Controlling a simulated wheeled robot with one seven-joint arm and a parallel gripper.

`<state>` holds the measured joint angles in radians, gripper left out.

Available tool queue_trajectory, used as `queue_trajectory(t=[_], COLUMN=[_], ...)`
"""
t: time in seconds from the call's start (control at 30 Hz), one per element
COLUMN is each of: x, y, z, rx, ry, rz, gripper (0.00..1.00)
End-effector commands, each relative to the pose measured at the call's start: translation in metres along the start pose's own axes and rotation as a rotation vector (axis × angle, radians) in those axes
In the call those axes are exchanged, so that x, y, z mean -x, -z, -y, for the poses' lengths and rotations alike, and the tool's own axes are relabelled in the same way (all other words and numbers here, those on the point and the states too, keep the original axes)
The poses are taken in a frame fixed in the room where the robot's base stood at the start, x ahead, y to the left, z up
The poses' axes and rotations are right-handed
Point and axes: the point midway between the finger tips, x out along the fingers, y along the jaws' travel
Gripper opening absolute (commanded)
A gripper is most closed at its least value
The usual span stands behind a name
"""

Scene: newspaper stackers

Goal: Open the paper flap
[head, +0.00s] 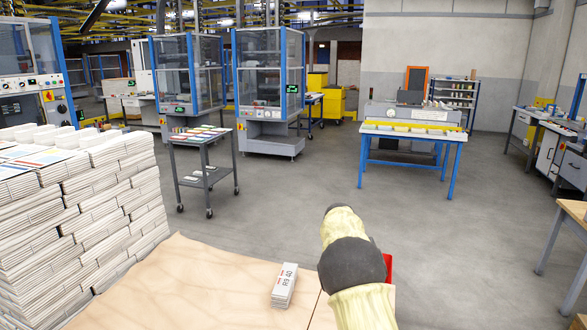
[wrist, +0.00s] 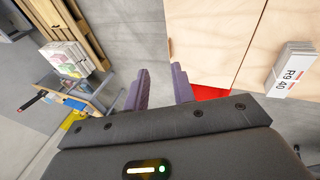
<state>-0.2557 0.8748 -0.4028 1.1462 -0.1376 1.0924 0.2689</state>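A tan paper-like sheet (head: 190,285) covers the surface at the bottom of the head view, with a straight seam near its right side. The tan surface (wrist: 212,42) and its seam also show in the wrist view. Whether one of these panels is the flap, I cannot tell. My gripper (wrist: 161,78) is open, with two purple-grey fingers apart and nothing between them. It is beside the tan surface's edge, over a view of the floor. In the head view my arm hides the gripper. A red piece (head: 388,268) shows beside my arm, and at the tan edge in the wrist view (wrist: 210,93).
A small printed paper bundle (head: 284,286) lies on the tan sheet, left of the seam. Tall paper stacks (head: 80,215) stand at the left. A dark cart (head: 205,170) and a blue-legged table (head: 412,134) stand beyond. The grey floor between is clear.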

Motion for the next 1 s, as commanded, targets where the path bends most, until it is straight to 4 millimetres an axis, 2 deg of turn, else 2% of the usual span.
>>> queue_trajectory(t=[0.1,0.3,0.57,0.8,1.0], x=[0.003,0.011,0.025,0.037,0.041], y=[-0.025,-0.074,-0.150,-0.231,-0.285], z=[-0.015,-0.026,-0.030,-0.031,-0.031], rx=[0.000,0.015,0.051,0.094,0.124], ry=[0.072,0.184,0.308,0.389,0.422], rz=[0.011,0.012,-0.012,-0.051,-0.080], gripper=[0.25,0.25,0.25,0.25,0.25])
